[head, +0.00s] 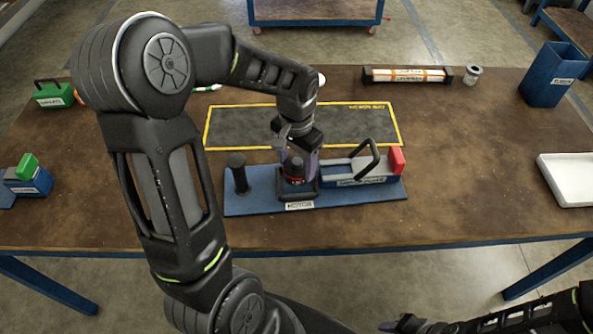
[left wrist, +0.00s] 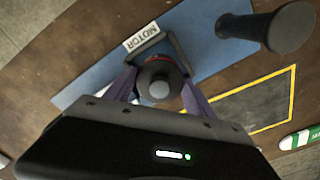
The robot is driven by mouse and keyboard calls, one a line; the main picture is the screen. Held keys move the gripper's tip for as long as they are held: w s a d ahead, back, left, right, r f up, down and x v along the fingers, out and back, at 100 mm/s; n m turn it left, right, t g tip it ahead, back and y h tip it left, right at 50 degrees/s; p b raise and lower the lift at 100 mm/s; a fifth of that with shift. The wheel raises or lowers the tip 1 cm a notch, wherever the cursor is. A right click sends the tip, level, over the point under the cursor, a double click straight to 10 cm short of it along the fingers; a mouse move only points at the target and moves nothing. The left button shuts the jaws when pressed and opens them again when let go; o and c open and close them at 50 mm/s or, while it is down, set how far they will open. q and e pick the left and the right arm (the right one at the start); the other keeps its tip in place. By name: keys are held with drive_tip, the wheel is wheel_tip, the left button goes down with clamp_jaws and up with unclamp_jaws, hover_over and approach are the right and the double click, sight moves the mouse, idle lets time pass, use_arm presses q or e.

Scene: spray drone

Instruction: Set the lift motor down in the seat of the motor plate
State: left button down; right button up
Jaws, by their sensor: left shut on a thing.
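The lift motor (head: 294,170) is a dark cylinder with a red band, held upright between the fingers of my left gripper (head: 298,168). In the left wrist view the motor (left wrist: 158,82) shows from above, with both purple-grey fingers of the gripper (left wrist: 158,85) on its sides. It is in or just over the dark square seat (head: 299,197) of the blue motor plate (head: 250,202); I cannot tell whether it touches the bottom. The plate also shows in the left wrist view (left wrist: 200,40), with a "MOTOR" label beside the seat. My right gripper (head: 405,324) is at the bottom edge, its jaws unclear.
A dark post (head: 238,173) stands on the plate left of the seat. A grey-and-blue unit with a black handle (head: 355,172) and red end is close on the right. A yellow-edged mat (head: 350,120) lies behind. The table's front strip is clear.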

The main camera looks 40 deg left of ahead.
sight(296, 172)
use_arm(q)
drive_tip(key=shift+f, duration=1.8)
drive_tip(key=shift+f, duration=0.15)
drive_tip(key=shift+c, duration=1.6)
unclamp_jaws()
wheel_tip(296, 172, up, 12)
drive_tip(key=shift+r, duration=0.15)
